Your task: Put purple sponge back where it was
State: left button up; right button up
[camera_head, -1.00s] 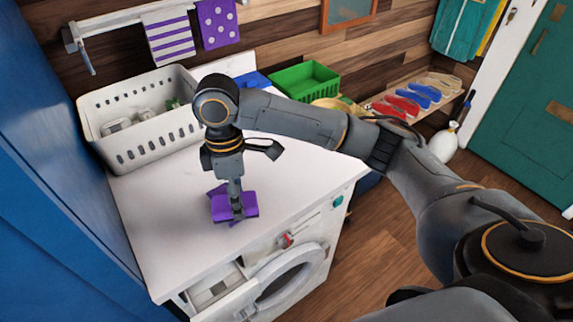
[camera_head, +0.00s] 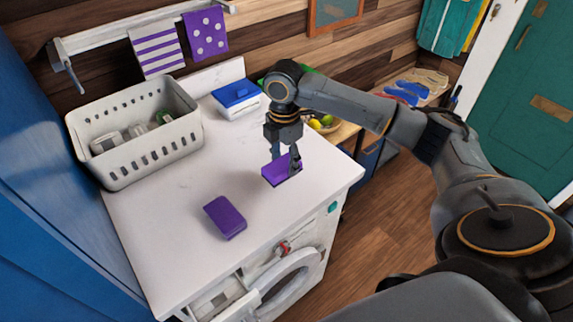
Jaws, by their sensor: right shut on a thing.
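A purple block (camera_head: 225,217), like a sponge, lies alone on the white countertop (camera_head: 180,255) above the washing machine. My right gripper (camera_head: 286,163) is shut on a second purple block (camera_head: 277,173), to the right of and behind the first one. The fingers hide part of the held block. I cannot tell whether it touches the countertop, nor which of the two look-alike blocks is the sponge of the task. My left gripper is not in view.
A white perforated basket (camera_head: 150,150) with several items stands at the back left of the countertop. A blue-lidded box (camera_head: 237,96) stands at the back. A rail with two purple-patterned cloths (camera_head: 206,34) hangs above. The front left countertop is clear.

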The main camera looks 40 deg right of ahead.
aim_at(286, 154)
jog(key=f, duration=0.1)
jog(key=w+d+f, duration=0.2)
jog(key=shift+w+f+p, duration=0.1)
jog(key=shift+f+p, duration=0.25)
notch_tip(286, 154, down, 3)
jog(key=shift+w+d+p, duration=0.1)
jog(key=shift+d+p, duration=0.05)
jog(key=shift+p, duration=0.7)
jog(key=shift+f, duration=0.25)
jog(key=o, duration=1)
jog(key=shift+r, duration=0.1)
